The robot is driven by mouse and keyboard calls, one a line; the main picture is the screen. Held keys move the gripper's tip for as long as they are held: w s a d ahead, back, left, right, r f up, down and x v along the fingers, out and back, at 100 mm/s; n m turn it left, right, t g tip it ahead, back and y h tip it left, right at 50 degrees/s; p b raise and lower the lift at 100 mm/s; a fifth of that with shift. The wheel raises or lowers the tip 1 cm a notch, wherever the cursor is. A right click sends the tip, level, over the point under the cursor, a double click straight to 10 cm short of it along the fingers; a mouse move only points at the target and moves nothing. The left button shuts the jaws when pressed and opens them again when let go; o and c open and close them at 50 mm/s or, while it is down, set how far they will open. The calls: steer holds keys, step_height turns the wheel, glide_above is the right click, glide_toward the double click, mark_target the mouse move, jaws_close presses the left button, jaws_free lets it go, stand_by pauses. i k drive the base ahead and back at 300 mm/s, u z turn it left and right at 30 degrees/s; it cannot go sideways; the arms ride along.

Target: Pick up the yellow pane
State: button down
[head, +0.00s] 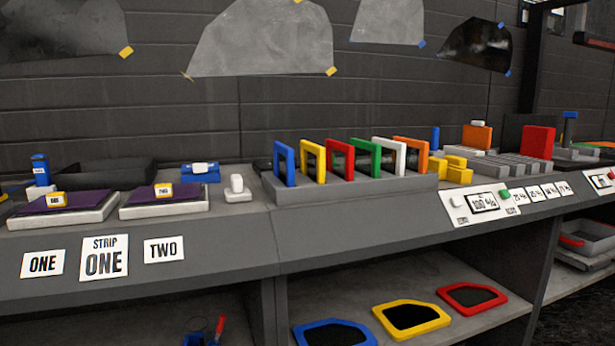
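A small upright pane with a yellow frame (320,165) stands in the grey rack (350,190) on the bench. It is between a blue-framed pane (279,164) and a red-framed pane (340,157). A larger dark pane with a yellow frame (411,317) lies flat on the lower shelf. It is between a blue-framed pane (335,334), cut off by the bottom edge, and a red-framed pane (472,298). My gripper is not in view.
Green, white and orange frames fill the rack's right part. Two purple-topped pads (165,198) lie at left. A meter (484,203) is on the bench's front face. The bench top (415,285) overhangs the lower shelf. A red-handled tool (220,328) shows at the bottom edge.

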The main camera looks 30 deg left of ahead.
mark_target(313, 159)
steer(key=u, duration=2.25)
steer(key=i, duration=0.7)
steer(key=z, duration=0.8)
